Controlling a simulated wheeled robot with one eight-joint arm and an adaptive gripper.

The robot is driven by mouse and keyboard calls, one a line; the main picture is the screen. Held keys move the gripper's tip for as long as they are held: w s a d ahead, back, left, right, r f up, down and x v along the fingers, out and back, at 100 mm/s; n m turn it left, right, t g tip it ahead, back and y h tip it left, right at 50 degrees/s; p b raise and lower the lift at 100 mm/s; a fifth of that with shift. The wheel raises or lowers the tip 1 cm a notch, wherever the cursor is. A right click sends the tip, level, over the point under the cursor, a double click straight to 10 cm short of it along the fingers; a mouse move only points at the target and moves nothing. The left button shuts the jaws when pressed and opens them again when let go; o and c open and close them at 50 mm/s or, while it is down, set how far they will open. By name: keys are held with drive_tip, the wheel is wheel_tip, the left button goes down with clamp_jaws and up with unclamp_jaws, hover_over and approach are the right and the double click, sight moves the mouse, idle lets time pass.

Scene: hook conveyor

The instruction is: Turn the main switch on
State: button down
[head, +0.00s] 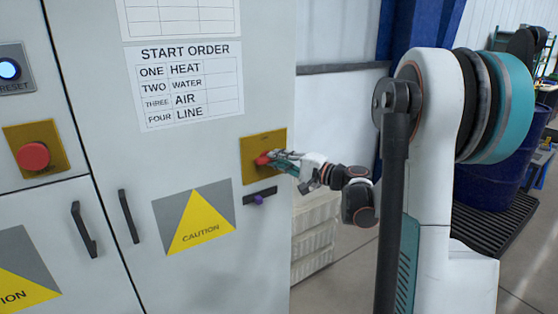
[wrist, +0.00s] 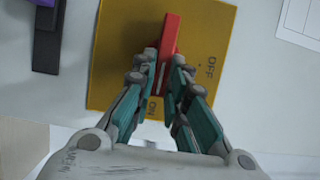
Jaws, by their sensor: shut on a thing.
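The main switch is a red handle (wrist: 170,32) on a yellow plate (wrist: 112,40) marked OFF and ON. In the head view the red handle (head: 262,160) and its yellow plate (head: 250,146) are on the grey cabinet door. My gripper (wrist: 162,66) is shut on the handle, with one finger on each side. It also shows in the head view (head: 270,158), reaching in from the right. In the wrist view the handle runs nearly up and down, its lower end towards the ON mark. My fingers hide part of the handle.
A dark bar with a purple part (head: 258,199) sits just below the plate. The door has a START ORDER sheet (head: 190,85), a caution sign (head: 195,218) and a black handle (head: 128,216). A red button (head: 33,156) and a lit RESET button (head: 9,69) are at left.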

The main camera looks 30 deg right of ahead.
drive_tip(key=c, duration=1.6)
unclamp_jaws()
drive_tip(key=v, duration=1.2)
drive_tip(key=shift+f, duration=0.1)
